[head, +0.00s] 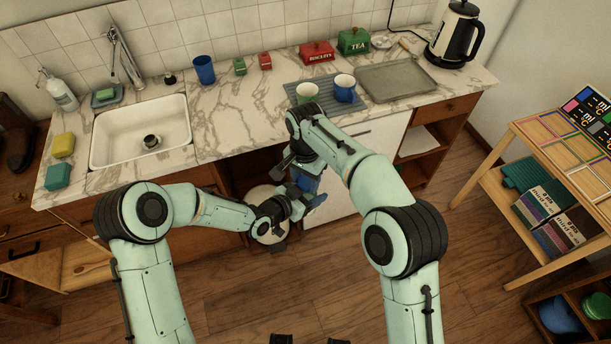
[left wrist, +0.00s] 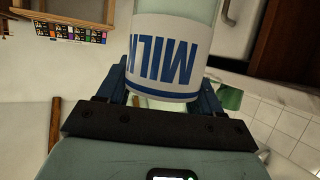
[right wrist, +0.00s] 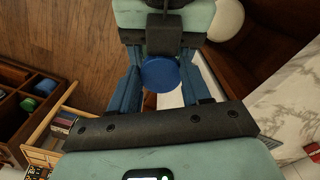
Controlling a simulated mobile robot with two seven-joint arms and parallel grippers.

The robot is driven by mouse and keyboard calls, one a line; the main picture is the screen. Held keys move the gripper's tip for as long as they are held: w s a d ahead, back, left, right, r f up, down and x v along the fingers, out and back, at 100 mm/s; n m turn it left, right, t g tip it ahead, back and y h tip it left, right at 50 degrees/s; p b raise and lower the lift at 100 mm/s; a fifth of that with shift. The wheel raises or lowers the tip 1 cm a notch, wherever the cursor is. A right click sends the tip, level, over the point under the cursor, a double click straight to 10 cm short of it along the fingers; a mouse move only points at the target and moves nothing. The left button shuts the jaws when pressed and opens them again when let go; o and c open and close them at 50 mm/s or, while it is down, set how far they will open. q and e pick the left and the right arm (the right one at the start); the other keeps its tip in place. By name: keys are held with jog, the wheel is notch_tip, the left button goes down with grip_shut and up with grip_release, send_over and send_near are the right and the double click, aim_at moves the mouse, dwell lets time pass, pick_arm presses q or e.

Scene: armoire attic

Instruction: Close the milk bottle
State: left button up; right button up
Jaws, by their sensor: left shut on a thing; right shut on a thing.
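The milk bottle (left wrist: 165,60) has a white label with blue MILK lettering, upside down in the left wrist view. My left gripper (left wrist: 160,98) is shut on it, with a blue finger on each side. The bottle's end behind the gripper is hidden. In the right wrist view, a round blue cap (right wrist: 161,75) lies between the fingers of my right gripper (right wrist: 160,88), which is shut on it. My left gripper is just beyond the cap there. In the head view both grippers meet in front of the counter. I cannot tell whether the cap touches the bottle.
The marble counter (head: 240,150) behind holds a sink (head: 115,150), a blue cup (head: 204,69), two mugs on a mat, a metal tray (head: 397,81) and a kettle (head: 455,35). A wooden shelf stand (head: 535,150) is at the right. Open floor lies in front.

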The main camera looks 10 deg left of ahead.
jog(key=shift+f, duration=0.15)
jog(key=m, duration=0.3)
jog(key=shift+a, duration=0.15)
jog(key=o, duration=1.1)
jog(key=shift+r, duration=2.3)
